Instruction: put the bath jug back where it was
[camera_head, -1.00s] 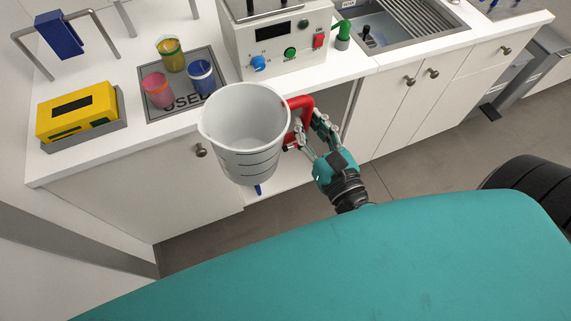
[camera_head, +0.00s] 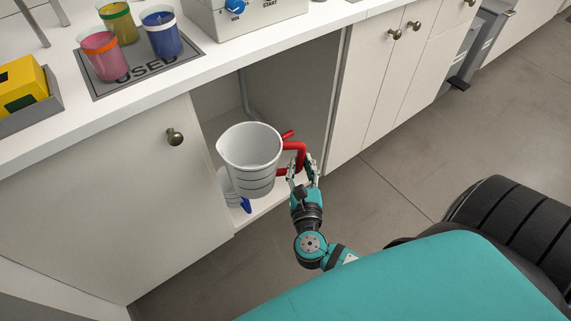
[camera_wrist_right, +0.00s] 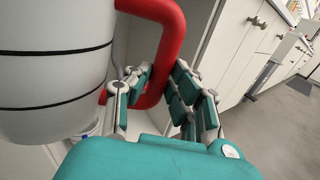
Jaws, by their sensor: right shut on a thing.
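The bath jug (camera_head: 249,155) is a light grey cup with dark level lines and a red handle. It is roughly upright in front of the open cupboard bay (camera_head: 305,92) under the counter. My right gripper (camera_head: 304,168) is shut on the handle, to the right of the jug body. The right wrist view shows the jug (camera_wrist_right: 52,70) at left and my gripper's fingers (camera_wrist_right: 162,82) on either side of the red handle. I cannot tell whether the jug's base touches anything. My left gripper is not in view.
A whitish container (camera_head: 230,186) with a blue part stands on the bay's white floor (camera_head: 268,207), partly hidden by the jug. A closed door (camera_head: 110,190) is left of the bay, other doors right. Coloured jars (camera_head: 104,56) stand on a mat on the counter.

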